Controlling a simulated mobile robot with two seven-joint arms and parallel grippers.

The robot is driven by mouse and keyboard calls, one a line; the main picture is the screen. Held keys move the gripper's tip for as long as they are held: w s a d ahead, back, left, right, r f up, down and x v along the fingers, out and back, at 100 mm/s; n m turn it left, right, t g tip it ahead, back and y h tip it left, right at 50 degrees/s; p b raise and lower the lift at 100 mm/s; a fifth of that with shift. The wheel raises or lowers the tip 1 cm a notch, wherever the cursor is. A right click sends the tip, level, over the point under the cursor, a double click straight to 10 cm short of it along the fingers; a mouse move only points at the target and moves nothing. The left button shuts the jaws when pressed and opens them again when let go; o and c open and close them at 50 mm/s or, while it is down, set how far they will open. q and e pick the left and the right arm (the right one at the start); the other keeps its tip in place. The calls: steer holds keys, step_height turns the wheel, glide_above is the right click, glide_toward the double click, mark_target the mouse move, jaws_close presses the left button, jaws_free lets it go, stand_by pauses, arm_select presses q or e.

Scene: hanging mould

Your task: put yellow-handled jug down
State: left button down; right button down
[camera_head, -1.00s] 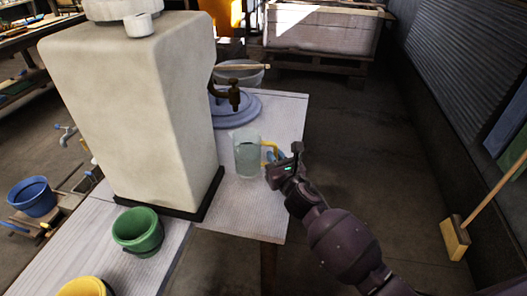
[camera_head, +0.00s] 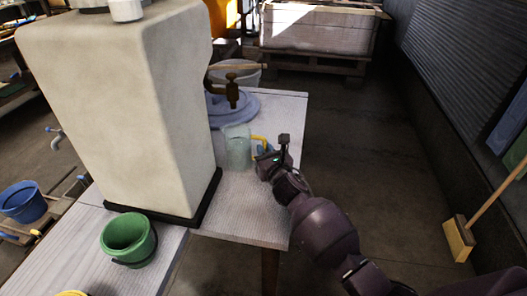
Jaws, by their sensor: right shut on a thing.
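The yellow-handled jug (camera_head: 237,149) is a clear, greenish see-through vessel with a yellow handle on its right side. It is just right of the big cream container, below and in front of the brown tap (camera_head: 231,92). It looks upright at the table's surface; I cannot tell whether its base touches. My right gripper (camera_head: 264,155) is shut on the jug's yellow handle, and its fingers hide part of the handle. My left gripper is not in view.
The cream container (camera_head: 110,110) on a dark base fills the table's left part. A blue-grey round lid (camera_head: 236,108) lies behind the jug. A green bucket (camera_head: 128,237) stands at the front. The white table (camera_head: 255,215) is bare in front of the jug.

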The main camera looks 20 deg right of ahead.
steer(key=shift+r, duration=0.2)
steer(key=shift+f, duration=0.15)
steer(key=c, duration=1.6)
jaws_free()
steer(key=shift+f, duration=0.15)
steer(key=o, duration=0.5)
steer(key=shift+c, duration=0.2)
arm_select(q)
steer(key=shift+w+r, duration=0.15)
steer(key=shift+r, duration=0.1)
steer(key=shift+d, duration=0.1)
